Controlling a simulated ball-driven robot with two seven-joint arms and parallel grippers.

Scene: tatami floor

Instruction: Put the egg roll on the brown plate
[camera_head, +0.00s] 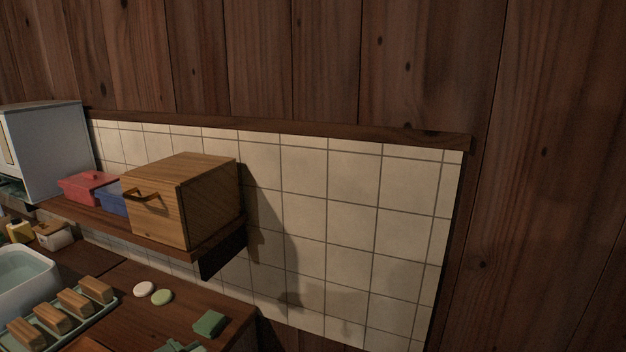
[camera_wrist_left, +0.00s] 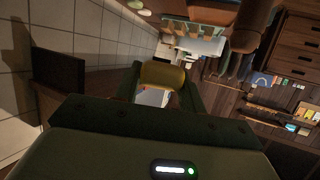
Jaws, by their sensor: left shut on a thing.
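In the left wrist view, my left gripper (camera_wrist_left: 163,86) is dark green and shut on a yellow, rounded piece that looks like the egg roll (camera_wrist_left: 163,74). The egg roll lies crosswise between the two fingers, with its ends at them. The head view does not clearly show the left gripper or the egg roll. My right gripper is in neither view.
In the head view, a wooden box (camera_head: 208,200) with a handle stands on a wall shelf beside red (camera_head: 88,187) and blue containers. Below, a green tray (camera_head: 103,312) holds several brown blocks, near a white basin (camera_head: 22,272). A tiled wall (camera_head: 330,230) is behind the counter.

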